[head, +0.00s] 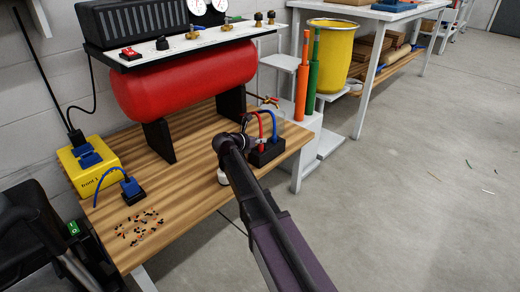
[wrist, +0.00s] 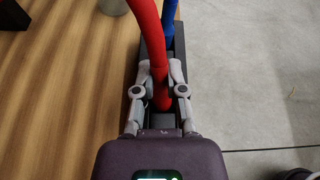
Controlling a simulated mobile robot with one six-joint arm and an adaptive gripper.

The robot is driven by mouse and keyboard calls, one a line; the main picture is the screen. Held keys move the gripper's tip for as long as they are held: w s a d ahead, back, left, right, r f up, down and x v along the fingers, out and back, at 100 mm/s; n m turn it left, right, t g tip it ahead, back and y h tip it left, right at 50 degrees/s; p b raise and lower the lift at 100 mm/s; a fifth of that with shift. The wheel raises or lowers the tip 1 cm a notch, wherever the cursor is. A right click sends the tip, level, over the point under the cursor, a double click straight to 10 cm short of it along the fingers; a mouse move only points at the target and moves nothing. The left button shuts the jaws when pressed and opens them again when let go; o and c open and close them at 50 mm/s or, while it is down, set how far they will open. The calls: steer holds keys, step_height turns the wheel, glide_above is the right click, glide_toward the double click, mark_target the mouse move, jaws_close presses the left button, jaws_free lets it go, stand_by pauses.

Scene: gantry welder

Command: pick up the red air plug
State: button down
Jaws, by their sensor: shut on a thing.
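The red air plug (wrist: 161,88) is on the end of a curved red hose, at a black block (wrist: 147,55) on the wooden table. In the wrist view my gripper (wrist: 160,72) has one finger on each side of the red plug and is shut on it. The plug's lower end is at the block; I cannot tell whether it is still seated there. In the head view the red hose (head: 262,122) rises above the block (head: 266,152), and my arm hides the fingers.
A blue hose (head: 274,122) stands right beside the red one on the same block. A red tank (head: 185,78) stands behind on the table (head: 185,200). A yellow box (head: 88,165) sits at the left. Orange and green cylinders stand beyond the table's right edge. The floor at right is mostly clear.

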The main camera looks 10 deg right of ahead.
steer(key=shift+r, duration=0.1)
step_height(320, 180, up, 10)
steer(key=p, duration=1)
steer(key=shift+s+m+h+b, duration=0.2)
steer(key=shift+m+h+b, duration=0.1)
steer(key=shift+b, duration=0.3)
stand_by(0.7)
steer(key=shift+s+a+m+t+h+b, duration=0.15)
steer(key=shift+s+m+t+h+b, duration=0.3)
steer(key=shift+t+b, duration=0.4)
steer(key=shift+r, duration=0.1)
steer(key=b, duration=0.6)
glide_above(260, 145)
step_height(260, 145, down, 6)
steer(key=shift+f, duration=0.15)
